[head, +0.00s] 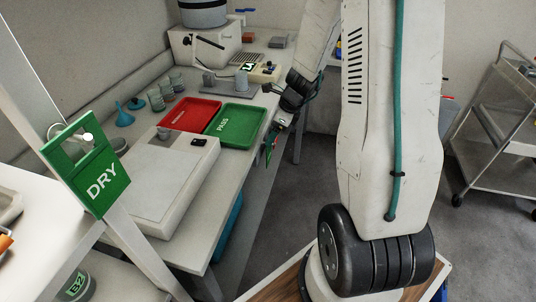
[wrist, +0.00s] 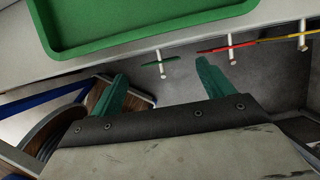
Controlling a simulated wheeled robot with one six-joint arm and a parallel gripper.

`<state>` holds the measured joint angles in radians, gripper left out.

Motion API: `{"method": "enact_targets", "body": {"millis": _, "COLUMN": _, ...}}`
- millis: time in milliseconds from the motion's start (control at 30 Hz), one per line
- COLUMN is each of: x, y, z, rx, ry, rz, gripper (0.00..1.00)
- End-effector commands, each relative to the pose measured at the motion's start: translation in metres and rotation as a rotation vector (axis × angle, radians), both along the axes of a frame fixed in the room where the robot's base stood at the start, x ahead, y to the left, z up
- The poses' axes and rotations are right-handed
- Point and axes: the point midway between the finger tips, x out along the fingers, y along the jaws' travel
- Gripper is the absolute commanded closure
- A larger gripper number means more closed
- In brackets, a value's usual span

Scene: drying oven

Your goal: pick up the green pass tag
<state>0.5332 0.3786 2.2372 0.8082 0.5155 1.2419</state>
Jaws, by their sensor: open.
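The green tag (wrist: 160,62) hangs on a white peg at the table's front edge, seen nearly edge-on in the wrist view. Its lettering cannot be read. My gripper (wrist: 163,76) is open and empty, with its two green fingers pointing toward the table edge. The green tag lies between and just beyond the fingertips in the picture, apart from both. In the head view my gripper (head: 283,121) is beside the table's front edge, just above small hanging tags (head: 270,147), partly hidden there.
A green PASS tray (head: 236,125) and a red tray (head: 191,114) lie on the table. A large green DRY sign (head: 88,172) hangs at left. Open floor lies before the table.

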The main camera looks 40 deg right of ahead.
Motion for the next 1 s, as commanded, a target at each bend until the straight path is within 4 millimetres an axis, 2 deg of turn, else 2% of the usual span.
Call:
{"method": "enact_targets", "body": {"millis": 433, "x": 0.012, "y": 0.011, "z": -0.058, "rx": 0.0, "ry": 0.003, "rz": 0.005, "gripper": 0.2}}
{"method": "enact_targets", "body": {"millis": 567, "x": 0.015, "y": 0.013, "z": -0.066, "rx": -0.001, "ry": 0.001, "rz": 0.006, "gripper": 0.2}}
{"method": "enact_targets", "body": {"millis": 767, "x": 0.015, "y": 0.012, "z": -0.066, "rx": -0.002, "ry": 0.0, "rz": 0.006, "gripper": 0.2}}
{"method": "enact_targets", "body": {"millis": 800, "x": 0.015, "y": 0.012, "z": -0.066, "rx": -0.002, "ry": 0.0, "rz": 0.006, "gripper": 0.26}}
{"method": "enact_targets", "body": {"millis": 933, "x": 0.015, "y": 0.012, "z": -0.066, "rx": -0.002, "ry": 0.0, "rz": 0.006, "gripper": 0.62}}
{"method": "enact_targets", "body": {"millis": 967, "x": 0.015, "y": 0.012, "z": -0.066, "rx": -0.002, "ry": 0.0, "rz": 0.006, "gripper": 0.67}}
{"method": "enact_targets", "body": {"millis": 1000, "x": 0.015, "y": 0.012, "z": -0.066, "rx": -0.002, "ry": 0.0, "rz": 0.006, "gripper": 0.67}}
